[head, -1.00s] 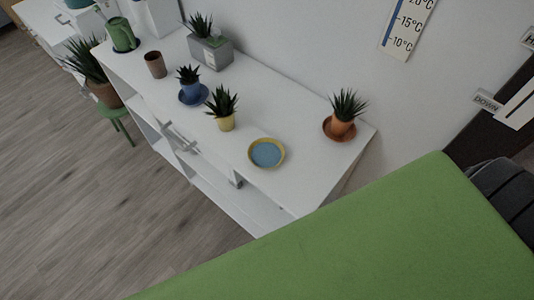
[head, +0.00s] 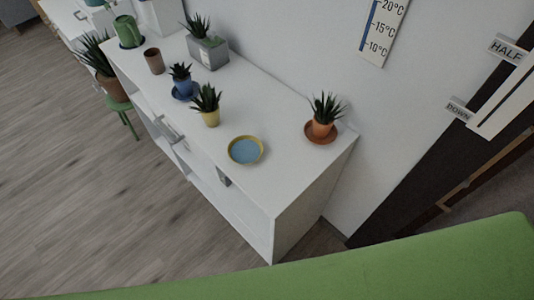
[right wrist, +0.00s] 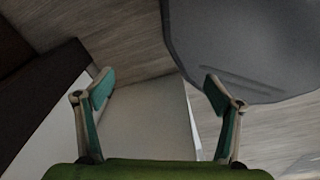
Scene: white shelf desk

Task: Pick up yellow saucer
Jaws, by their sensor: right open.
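The yellow saucer (head: 246,150) lies on the white shelf desk top in the head view, near the front edge. It has a yellow rim and a blue inside, and nothing stands on it. My right gripper (right wrist: 157,88) shows in the right wrist view with its two green-padded fingers spread apart and nothing between them. The saucer does not show in that view. The side of a pale piece of furniture and the wooden floor show beyond the fingers. My left gripper is not in view.
A yellow-potted plant (head: 208,104) stands close to the saucer. An orange-potted plant (head: 323,118) on its own saucer stands to its right. A blue pot (head: 181,79), a brown cup (head: 154,61) and a grey planter (head: 207,49) stand farther left. The desk top (head: 285,172) is clear right of the saucer.

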